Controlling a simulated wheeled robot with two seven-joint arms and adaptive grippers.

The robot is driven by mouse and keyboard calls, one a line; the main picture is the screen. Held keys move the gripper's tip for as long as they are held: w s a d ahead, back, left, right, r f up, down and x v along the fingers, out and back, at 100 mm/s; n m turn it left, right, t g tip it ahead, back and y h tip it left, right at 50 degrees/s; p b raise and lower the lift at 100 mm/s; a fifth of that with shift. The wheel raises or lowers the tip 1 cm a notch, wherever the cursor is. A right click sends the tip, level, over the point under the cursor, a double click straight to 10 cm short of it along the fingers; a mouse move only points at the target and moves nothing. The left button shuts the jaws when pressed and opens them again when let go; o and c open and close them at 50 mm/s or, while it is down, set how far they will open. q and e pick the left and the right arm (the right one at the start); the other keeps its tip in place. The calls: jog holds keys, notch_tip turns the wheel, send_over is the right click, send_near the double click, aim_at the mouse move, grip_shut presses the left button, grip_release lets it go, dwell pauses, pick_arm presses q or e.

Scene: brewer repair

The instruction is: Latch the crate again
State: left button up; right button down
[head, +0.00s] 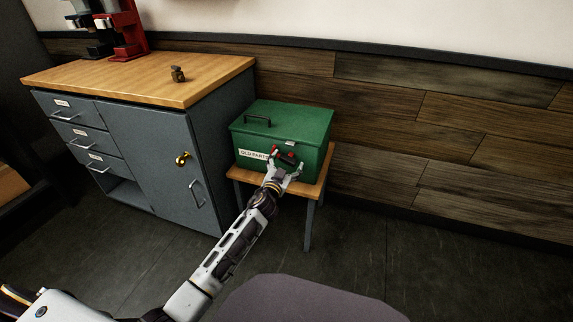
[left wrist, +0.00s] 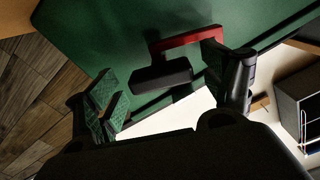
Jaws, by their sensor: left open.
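The green crate (head: 258,133) stands on a small wooden table, its lid down, with an "OLD PARTS" label on its front. Its latch, with red arms and a black bar, is on the front to the right of the label. In the left wrist view the red arm (left wrist: 187,38) and the black bar (left wrist: 162,77) show against the green front (left wrist: 110,35). My left gripper (head: 286,164) is open at the latch, with the bar between and just beyond its spread fingers. I cannot tell whether the bar touches them or whether the latch is fastened.
The small table (head: 317,190) has little bare top around the crate. A grey cabinet (head: 150,150) with a wooden top stands close at the left, and the panelled wall (head: 430,140) runs behind. The floor (head: 430,255) at the right is clear.

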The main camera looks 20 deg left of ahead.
pick_arm(q)
jog(key=shift+w, duration=0.1)
jog(key=c, duration=1.4)
jog(key=shift+c, duration=0.2)
